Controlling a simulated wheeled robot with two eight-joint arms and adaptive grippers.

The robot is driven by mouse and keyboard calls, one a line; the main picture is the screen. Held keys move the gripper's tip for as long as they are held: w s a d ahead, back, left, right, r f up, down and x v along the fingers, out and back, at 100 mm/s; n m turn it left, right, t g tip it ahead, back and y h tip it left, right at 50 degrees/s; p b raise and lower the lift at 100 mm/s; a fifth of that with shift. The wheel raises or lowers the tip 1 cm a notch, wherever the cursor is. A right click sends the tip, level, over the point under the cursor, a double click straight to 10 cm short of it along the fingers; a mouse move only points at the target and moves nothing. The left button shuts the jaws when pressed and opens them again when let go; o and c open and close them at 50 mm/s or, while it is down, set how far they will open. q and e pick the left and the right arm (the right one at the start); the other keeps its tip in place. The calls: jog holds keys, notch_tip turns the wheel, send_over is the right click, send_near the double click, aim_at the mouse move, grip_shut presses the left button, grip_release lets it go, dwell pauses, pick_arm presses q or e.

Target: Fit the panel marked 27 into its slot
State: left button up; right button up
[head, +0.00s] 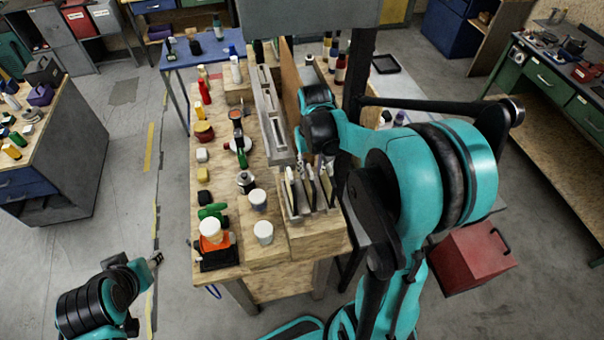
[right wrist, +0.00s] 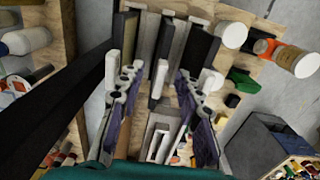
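Several thin panels (head: 309,186) stand upright in a small rack at the near right of the workbench; no number is readable on them. In the right wrist view the panels (right wrist: 172,42) are dark and grey, some with white tabs. My right gripper (head: 308,158) is over the far end of this rack, pointing down. In the right wrist view its two fingers (right wrist: 160,92) are wide apart, with a white-tabbed panel showing between them and no visible contact. A long grey slotted fixture (head: 270,118) lies behind the rack. My left gripper (head: 155,260) is away from the bench at lower left.
A brown upright board (head: 290,82) stands beside the slotted fixture. White cups (head: 263,232), bottles and small tools crowd the bench's left side. A dark post (head: 356,70) rises at the right. A red box (head: 472,258) is at right. Floor at left is clear.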

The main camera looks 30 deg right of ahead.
aim_at(309, 180)
jog(key=shift+w, duration=0.2)
jog(key=shift+w+f, duration=0.15)
jog(key=shift+w, duration=0.1)
notch_tip(309, 180, down, 8)
jog(key=shift+w+d+r, duration=0.1)
jog(key=shift+w+r, duration=0.05)
jog(key=shift+r, duration=0.1)
grip_shut()
